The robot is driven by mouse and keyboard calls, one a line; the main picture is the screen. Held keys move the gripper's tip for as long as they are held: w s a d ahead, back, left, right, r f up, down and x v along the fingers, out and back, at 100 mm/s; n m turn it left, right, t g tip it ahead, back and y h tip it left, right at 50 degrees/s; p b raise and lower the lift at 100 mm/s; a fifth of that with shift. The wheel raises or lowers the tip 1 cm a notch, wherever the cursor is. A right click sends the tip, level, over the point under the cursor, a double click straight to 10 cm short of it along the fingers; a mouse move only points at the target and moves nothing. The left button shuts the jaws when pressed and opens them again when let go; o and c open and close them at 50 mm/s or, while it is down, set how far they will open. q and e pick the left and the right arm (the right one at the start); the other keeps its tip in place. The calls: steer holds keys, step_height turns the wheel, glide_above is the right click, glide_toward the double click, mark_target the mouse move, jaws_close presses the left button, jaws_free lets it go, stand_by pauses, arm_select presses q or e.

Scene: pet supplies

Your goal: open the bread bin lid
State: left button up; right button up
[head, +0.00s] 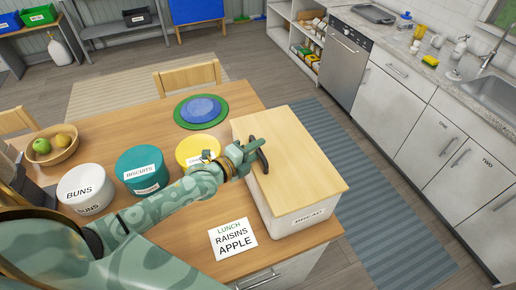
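The bread bin (295,219) is a white box with a bread label on its front, standing at the right end of the wooden table. Its light wooden lid (300,165) lies flat and shut on top. A dark handle (262,157) sits near the lid's left side. My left gripper (252,156) reaches in from the left and is right at this handle, its fingers overlapping it in the head view. Whether the fingers are clamped on the handle or only beside it I cannot tell. My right gripper is not in view.
A white buns tin (84,188), a teal biscuits tin (143,168) and a yellow tin (196,149) stand left of the bin, near my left arm. A lunch note (232,239) lies in front. Blue and green round mats (201,109) lie behind.

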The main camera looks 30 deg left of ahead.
arm_select(q)
steer(key=shift+w+d+f, duration=0.1)
steer(key=shift+w+f, duration=0.05)
steer(key=shift+w, duration=0.4)
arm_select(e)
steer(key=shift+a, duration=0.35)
arm_select(q)
steer(key=shift+c, duration=0.4)
